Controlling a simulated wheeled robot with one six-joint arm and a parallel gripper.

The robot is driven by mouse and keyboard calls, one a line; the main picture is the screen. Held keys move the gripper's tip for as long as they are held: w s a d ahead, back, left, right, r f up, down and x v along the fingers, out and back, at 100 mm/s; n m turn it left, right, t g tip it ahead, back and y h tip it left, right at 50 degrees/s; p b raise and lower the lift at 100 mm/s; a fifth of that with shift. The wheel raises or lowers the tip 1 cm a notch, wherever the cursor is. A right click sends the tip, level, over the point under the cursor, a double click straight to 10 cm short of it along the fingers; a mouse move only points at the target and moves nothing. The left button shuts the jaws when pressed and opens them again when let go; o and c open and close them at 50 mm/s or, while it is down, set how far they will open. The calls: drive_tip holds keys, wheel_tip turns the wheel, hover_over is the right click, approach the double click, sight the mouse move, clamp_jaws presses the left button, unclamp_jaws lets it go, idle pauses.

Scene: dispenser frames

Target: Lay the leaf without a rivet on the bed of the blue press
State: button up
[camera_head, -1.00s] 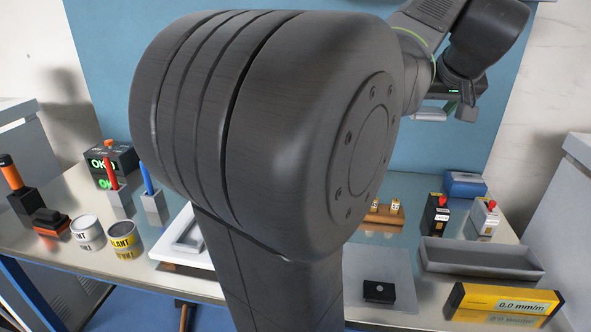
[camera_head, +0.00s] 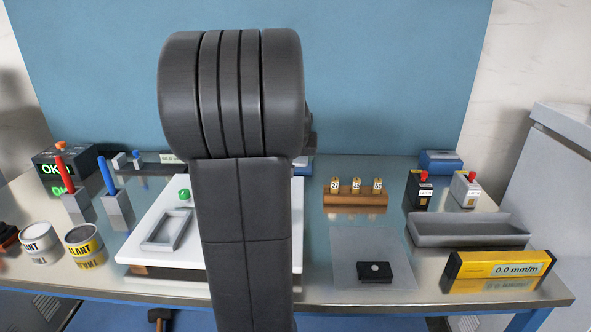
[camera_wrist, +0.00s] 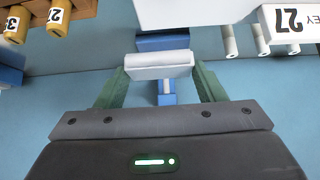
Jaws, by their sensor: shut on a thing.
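My gripper (camera_wrist: 160,78) shows in the wrist view with its two green fingers shut on a pale grey piece (camera_wrist: 160,60). No rivet shows on the visible face of this piece. Blue parts (camera_wrist: 163,42) show just behind it, and I cannot tell whether they belong to the blue press. In the head view my own arm hides the gripper and the held piece. A blue box-like thing (camera_head: 440,161) stands at the back right of the bench; I cannot tell whether it is the press.
A white board (camera_head: 150,252) with a grey frame (camera_head: 167,231) lies left of my arm. Right of it are a wooden rack (camera_head: 355,203) with numbered pieces, a black block (camera_head: 375,272) on a grey sheet, a grey tray (camera_head: 470,231) and a yellow gauge (camera_head: 500,270). Cans stand front left.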

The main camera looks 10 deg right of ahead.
drive_tip(key=shift+w+a+f, duration=0.15)
drive_tip(key=shift+w+f, duration=0.15)
drive_tip(key=w+f, duration=0.1)
drive_tip(key=w, duration=0.2)
drive_tip(key=w+d+f, duration=0.1)
drive_tip(key=w+f, duration=0.1)
drive_tip(key=w, duration=0.2)
drive_tip(key=w+d+f+p, duration=0.1)
drive_tip(key=w+f, duration=0.1)
drive_tip(key=w, duration=0.1)
drive_tip(key=shift+w+d+f, duration=0.1)
drive_tip(key=shift+w+f, duration=0.15)
drive_tip(key=shift+w+r+x, duration=0.1)
drive_tip(key=shift+w+x, duration=0.05)
drive_tip(key=shift+x, duration=0.75)
drive_tip(key=shift+w+r+x, duration=0.1)
drive_tip(key=shift+r+x, duration=0.05)
drive_tip(key=shift+x, duration=0.7)
drive_tip(key=shift+f, duration=0.1)
drive_tip(key=shift+f, duration=0.2)
drive_tip(key=o, duration=1.1)
drive_tip(key=shift+r, duration=0.1)
drive_tip(key=shift+o, duration=0.2)
